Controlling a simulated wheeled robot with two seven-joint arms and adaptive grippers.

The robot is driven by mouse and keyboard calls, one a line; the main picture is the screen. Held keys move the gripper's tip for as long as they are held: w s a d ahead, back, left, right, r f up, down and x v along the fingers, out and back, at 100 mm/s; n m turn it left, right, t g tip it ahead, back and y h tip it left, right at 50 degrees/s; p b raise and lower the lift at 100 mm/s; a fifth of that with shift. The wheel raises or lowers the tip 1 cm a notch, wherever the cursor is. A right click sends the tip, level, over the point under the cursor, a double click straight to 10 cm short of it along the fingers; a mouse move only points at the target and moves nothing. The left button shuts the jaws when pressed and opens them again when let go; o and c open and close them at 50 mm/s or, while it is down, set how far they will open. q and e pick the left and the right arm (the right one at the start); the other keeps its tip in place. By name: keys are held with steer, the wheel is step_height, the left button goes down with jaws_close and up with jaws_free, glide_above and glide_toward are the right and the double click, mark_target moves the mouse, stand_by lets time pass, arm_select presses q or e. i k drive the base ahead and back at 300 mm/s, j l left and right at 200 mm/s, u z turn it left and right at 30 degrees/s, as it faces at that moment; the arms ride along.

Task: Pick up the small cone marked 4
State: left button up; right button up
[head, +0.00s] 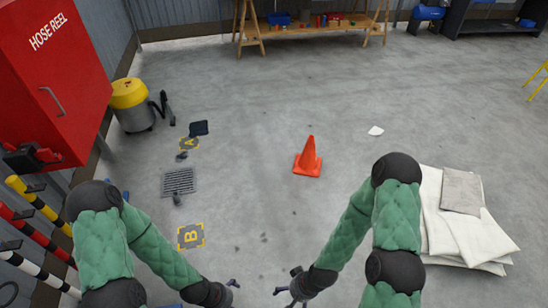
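One orange cone (308,158) stands upright on the concrete floor, right of the middle in the head view. I can make out no number on it. My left gripper (233,290) is at the bottom edge of the view, partly cut off, and its finger opening is unclear. My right gripper (285,294) is also at the bottom edge, with its small fingers apart and nothing seen between them. Both grippers are well apart from the cone, on the near side of it.
A red hose reel cabinet (55,75) and a yellow-topped vacuum (130,105) stand at left. White sheets (470,240) lie at right. A workbench (310,28) stands behind.

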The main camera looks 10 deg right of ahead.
mark_target(307, 163)
steer(key=z, duration=0.6)
steer(key=i+j+z, duration=0.25)
steer(key=i+j, duration=1)
steer(key=i, duration=0.55)
steer(key=i+j+z, duration=0.3)
steer(key=i+j, duration=1.3)
steer(key=i, duration=0.05)
